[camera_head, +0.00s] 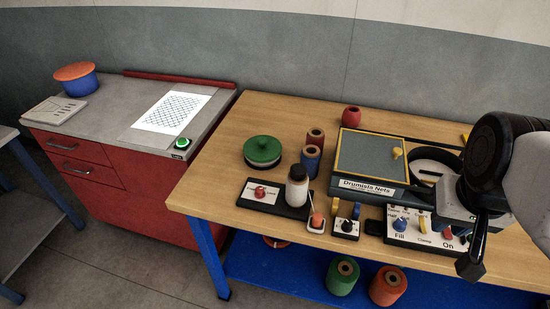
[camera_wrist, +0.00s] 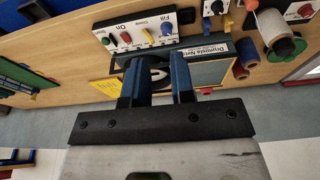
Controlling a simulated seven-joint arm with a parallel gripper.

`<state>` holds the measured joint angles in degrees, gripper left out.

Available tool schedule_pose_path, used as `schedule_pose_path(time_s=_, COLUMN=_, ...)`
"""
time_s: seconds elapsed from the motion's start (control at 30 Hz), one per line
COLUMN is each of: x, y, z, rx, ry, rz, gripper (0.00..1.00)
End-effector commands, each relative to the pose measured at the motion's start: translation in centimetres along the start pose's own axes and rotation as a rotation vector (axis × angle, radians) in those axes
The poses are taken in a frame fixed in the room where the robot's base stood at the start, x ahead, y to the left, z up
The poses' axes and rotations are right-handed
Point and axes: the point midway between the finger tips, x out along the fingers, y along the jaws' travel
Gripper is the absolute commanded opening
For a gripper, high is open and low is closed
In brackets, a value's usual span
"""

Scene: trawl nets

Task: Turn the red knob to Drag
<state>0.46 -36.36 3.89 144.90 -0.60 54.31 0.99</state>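A red knob (camera_head: 260,191) sits on a small dark box with a white label plate (camera_head: 247,195), left of centre on the wooden table; the label is too small to read. It also shows at the top right of the wrist view (camera_wrist: 305,10).
A white bottle (camera_head: 297,190) stands at the right end of the small box.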

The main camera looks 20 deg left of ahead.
Motion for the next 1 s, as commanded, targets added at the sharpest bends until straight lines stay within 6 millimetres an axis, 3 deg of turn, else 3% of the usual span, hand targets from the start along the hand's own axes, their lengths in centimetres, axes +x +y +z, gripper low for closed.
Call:
schedule_pose_path(time_s=0.03, x=-0.4, y=0.0, z=-0.1, rx=0.0, ry=0.002, rz=0.0, gripper=0.31)
schedule_pose_path(time_s=0.2, x=-2.7, y=0.0, z=-0.7, rx=0.0, ry=0.004, rz=0.0, gripper=0.53)
schedule_pose_path(time_s=0.33, x=-5.0, y=0.0, z=-1.3, rx=0.0, ry=0.002, rz=0.0, gripper=0.53)
schedule_pose_path(time_s=0.67, x=-4.9, y=-2.5, z=-4.3, rx=-0.01, ry=-0.027, rz=-0.014, gripper=0.53)
schedule_pose_path(time_s=1.0, x=-5.0, y=-8.5, z=-9.7, rx=-0.025, ry=-0.078, rz=-0.03, gripper=0.53)
